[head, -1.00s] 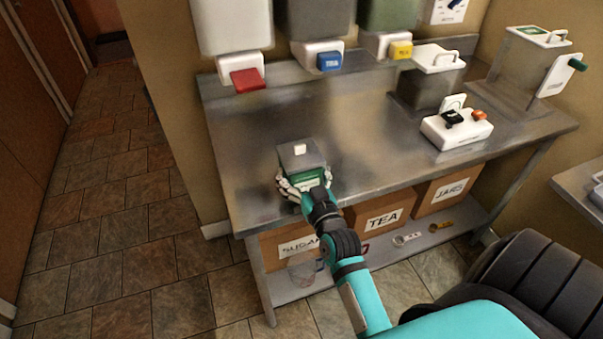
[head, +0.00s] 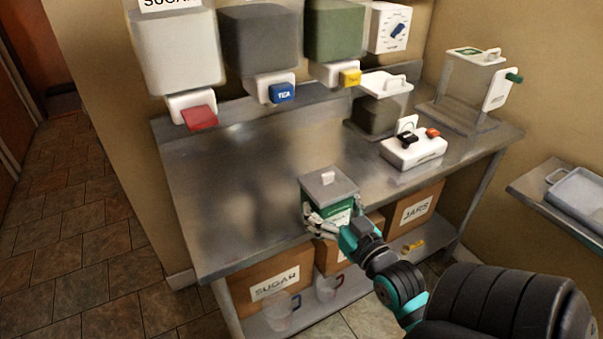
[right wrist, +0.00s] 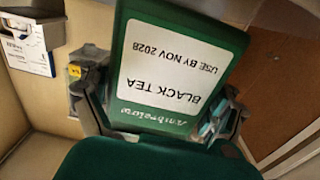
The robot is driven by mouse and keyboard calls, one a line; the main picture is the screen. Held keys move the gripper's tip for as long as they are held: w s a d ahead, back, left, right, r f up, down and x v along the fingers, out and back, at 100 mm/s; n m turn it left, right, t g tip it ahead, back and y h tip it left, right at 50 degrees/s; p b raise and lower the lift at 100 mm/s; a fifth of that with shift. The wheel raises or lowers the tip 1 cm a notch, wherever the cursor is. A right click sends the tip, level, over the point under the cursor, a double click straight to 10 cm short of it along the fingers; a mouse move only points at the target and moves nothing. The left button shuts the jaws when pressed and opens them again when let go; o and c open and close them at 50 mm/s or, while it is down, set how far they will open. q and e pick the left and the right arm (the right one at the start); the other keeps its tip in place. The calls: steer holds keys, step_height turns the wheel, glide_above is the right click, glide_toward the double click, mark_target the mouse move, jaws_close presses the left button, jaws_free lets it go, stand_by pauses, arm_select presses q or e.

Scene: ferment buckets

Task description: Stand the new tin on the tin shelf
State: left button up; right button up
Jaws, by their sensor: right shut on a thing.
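A green tin (head: 328,205) with a grey lid and a white knob is in my right gripper (head: 334,219), near the bench's front edge. The fingers are shut around its sides and the tin looks roughly upright. In the right wrist view the tin (right wrist: 170,75) fills the middle, its white label reading "BLACK TEA, USE BY NOV 2028" upside down. I cannot tell whether its base touches the bench. My left gripper is not in view. I cannot make out which surface is the tin shelf.
The steel bench (head: 230,190) is clear at its left. Dispensers with red (head: 200,117), blue (head: 282,93) and yellow (head: 350,78) taps hang above. A white switch box (head: 413,152) stands at the right. Labelled cardboard boxes (head: 280,270) and jugs sit below. A tray (head: 580,190) lies far right.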

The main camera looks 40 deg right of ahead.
steer(key=shift+s+d+r, duration=0.1)
steer(key=shift+s+d, duration=0.25)
steer(key=shift+s, duration=0.15)
steer(key=a+f+n+y, duration=0.1)
steer(key=a+y, duration=0.1)
steer(key=a, duration=0.8)
steer(key=s+a+f+n+y, duration=0.1)
steer(key=a+f+y, duration=0.1)
steer(key=a, duration=0.9)
steer(key=shift+a+n+t, duration=0.3)
steer(key=shift+n, duration=0.1)
steer(key=shift+a, duration=0.1)
